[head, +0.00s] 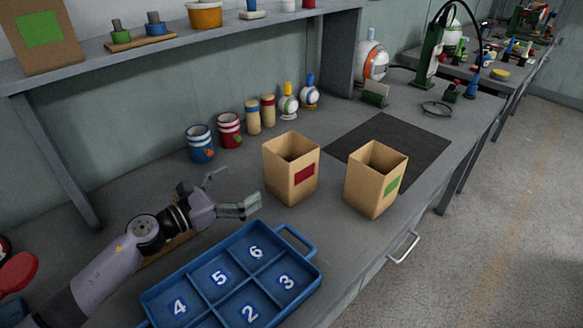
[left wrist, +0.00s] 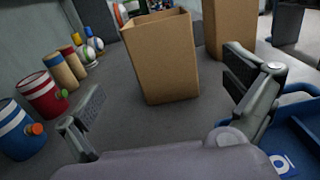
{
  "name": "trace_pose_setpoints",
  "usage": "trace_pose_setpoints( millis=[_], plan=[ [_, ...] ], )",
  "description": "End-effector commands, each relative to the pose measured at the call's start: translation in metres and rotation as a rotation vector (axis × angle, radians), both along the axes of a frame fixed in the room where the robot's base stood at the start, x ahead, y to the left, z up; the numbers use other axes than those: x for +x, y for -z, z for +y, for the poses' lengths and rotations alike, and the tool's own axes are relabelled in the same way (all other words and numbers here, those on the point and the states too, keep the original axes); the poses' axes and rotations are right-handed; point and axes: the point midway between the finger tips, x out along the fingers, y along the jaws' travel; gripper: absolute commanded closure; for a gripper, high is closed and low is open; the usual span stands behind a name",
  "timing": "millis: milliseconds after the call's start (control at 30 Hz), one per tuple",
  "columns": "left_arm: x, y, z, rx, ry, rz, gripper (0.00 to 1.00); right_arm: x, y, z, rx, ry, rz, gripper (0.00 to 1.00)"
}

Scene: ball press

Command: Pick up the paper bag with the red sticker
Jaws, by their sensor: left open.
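The paper bag with the red sticker (head: 291,168) stands upright and open-topped on the bench, left of a second bag. In the left wrist view the nearer brown bag (left wrist: 161,58) stands ahead, between the fingers' directions; its sticker is not visible there. My left gripper (head: 234,191) is open and empty, a short way left of the red-sticker bag and apart from it. Its two spread fingers also show in the left wrist view (left wrist: 168,110). My right gripper is not in view.
A blue numbered tray (head: 153,300) lies in front. Blue (head: 200,146) and red (head: 229,131) striped cans and several small items stand behind. A shelf (head: 180,44) runs above.

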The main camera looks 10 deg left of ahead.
Motion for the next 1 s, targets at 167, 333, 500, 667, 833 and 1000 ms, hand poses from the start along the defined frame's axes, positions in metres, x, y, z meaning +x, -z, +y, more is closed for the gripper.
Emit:
trace_pose_setpoints(
  millis=[167, 333, 500, 667, 833, 1000],
  plan=[
    [0.031, -0.005, -0.022, -0.005, -0.002, -0.002, 0.00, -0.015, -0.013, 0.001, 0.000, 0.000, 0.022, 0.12],
    [0.056, -0.003, -0.040, -0.004, -0.002, -0.001, 0.00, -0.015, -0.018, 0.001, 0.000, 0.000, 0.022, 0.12],
    [0.067, -0.001, -0.049, -0.001, -0.001, 0.000, 0.00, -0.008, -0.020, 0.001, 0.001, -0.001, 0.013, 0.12],
    [0.079, -0.002, -0.058, -0.003, -0.001, 0.000, 0.00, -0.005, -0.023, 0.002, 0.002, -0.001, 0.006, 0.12],
    [0.102, -0.002, -0.074, -0.004, -0.002, -0.001, 0.00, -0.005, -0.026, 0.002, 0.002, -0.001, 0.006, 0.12],
    [0.114, -0.001, -0.083, -0.001, -0.001, 0.000, 0.00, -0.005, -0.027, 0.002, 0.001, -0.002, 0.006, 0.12]
  ],
)
